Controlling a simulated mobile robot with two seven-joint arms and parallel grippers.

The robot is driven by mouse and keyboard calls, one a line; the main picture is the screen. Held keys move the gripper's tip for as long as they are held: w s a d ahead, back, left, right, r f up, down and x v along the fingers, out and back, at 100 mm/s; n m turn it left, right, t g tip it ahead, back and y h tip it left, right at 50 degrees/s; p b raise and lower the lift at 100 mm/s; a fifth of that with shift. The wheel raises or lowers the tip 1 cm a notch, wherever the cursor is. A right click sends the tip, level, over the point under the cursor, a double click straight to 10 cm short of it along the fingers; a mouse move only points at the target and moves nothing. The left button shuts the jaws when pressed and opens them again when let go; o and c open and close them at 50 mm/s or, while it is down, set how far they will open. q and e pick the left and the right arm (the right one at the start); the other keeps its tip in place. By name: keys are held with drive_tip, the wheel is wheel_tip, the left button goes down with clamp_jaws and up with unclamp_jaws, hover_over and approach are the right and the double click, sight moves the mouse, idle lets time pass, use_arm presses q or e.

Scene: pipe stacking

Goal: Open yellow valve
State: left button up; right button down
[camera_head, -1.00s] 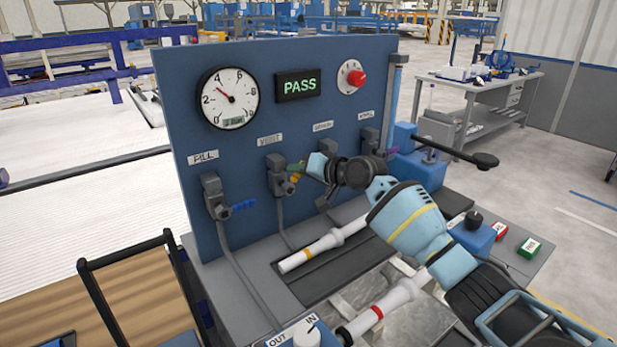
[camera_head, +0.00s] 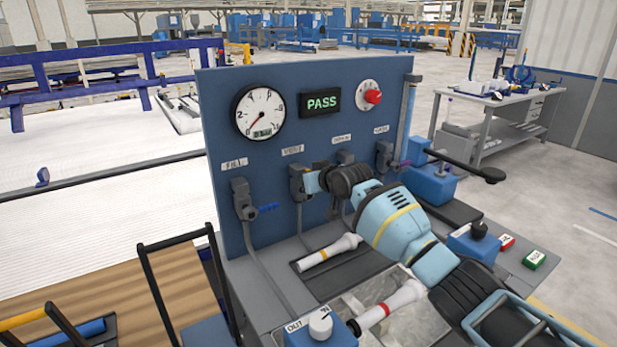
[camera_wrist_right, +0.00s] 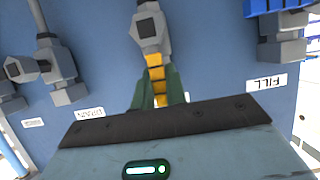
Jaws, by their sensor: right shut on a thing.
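The yellow valve handle (camera_wrist_right: 156,75) extends from its grey valve body (camera_wrist_right: 149,28) in the right wrist view. The green fingers of my right gripper (camera_wrist_right: 158,88) are shut on the handle, one on each side. In the head view, my right gripper (camera_head: 313,182) is at the valve (camera_head: 297,182) under the VENT label (camera_head: 293,150), and it hides the yellow handle. The valve sits on a blue upright panel (camera_head: 225,110). My left gripper is not in view.
A gauge (camera_head: 258,112) with its needle low on the left, a green PASS display (camera_head: 320,103) and a red knob (camera_head: 373,97) are on the panel. The FILL valve (camera_head: 243,199) with a blue handle (camera_head: 268,208) is to the left. White pipes (camera_head: 330,251) lie below my arm.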

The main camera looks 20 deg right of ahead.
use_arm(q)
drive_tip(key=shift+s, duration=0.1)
use_arm(e)
drive_tip(key=shift+f, duration=0.1)
idle(0.3)
drive_tip(key=c, duration=1.4)
unclamp_jaws()
drive_tip(key=shift+a, duration=0.1)
drive_tip(key=shift+c, duration=0.2)
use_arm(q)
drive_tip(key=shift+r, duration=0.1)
